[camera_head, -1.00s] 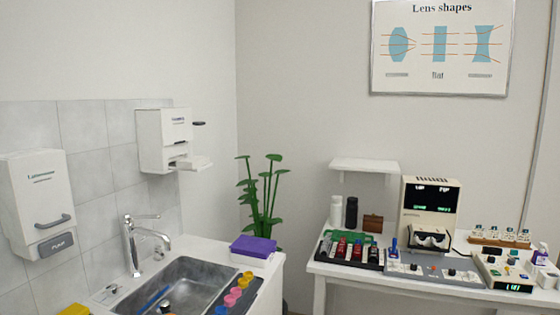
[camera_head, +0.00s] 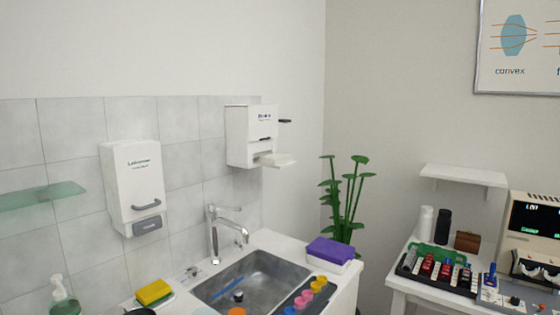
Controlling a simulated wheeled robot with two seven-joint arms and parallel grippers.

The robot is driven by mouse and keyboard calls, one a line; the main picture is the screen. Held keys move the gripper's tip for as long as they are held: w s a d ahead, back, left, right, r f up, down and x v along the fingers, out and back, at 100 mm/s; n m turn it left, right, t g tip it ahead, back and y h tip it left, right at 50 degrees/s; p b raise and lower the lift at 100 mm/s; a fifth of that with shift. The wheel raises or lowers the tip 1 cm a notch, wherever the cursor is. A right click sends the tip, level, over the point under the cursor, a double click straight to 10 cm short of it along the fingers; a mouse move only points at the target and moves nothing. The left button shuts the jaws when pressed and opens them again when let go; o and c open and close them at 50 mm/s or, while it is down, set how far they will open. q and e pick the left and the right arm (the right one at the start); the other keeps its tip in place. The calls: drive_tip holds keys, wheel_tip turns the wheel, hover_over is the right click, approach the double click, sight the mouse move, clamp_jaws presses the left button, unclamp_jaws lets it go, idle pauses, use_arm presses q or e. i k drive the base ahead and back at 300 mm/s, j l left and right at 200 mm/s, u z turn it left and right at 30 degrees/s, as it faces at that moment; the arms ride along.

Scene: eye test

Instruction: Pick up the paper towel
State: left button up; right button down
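A white wall dispenser (camera_head: 250,138) hangs on the tiles right of the tap. A white folded piece, which looks like the paper towel (camera_head: 277,160), sticks out to the right at its bottom. Another white dispenser (camera_head: 132,185) with a grey handle and a grey push bar hangs further left; its lettering is too small to read surely. Neither of my grippers is in view.
Below stands a sink (camera_head: 250,278) with a tap (camera_head: 214,235). A purple-lidded box (camera_head: 332,251) sits on the counter's right end. A yellow sponge (camera_head: 154,291) and a pump bottle (camera_head: 63,297) are left. A glass shelf (camera_head: 40,196) juts out. An instrument table (camera_head: 400,279) stands right.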

sight(275, 159)
drive_tip(key=u, duration=1.55)
drive_tip(key=z, duration=1.55)
drive_tip(key=i+l, duration=0.3)
drive_tip(key=i+l+u, duration=0.15)
drive_tip(key=l, duration=0.35)
drive_tip(key=i+l, duration=0.35)
drive_tip(key=i+l+u, duration=0.15)
drive_tip(key=i+l, duration=0.15)
drive_tip(key=l, duration=0.2)
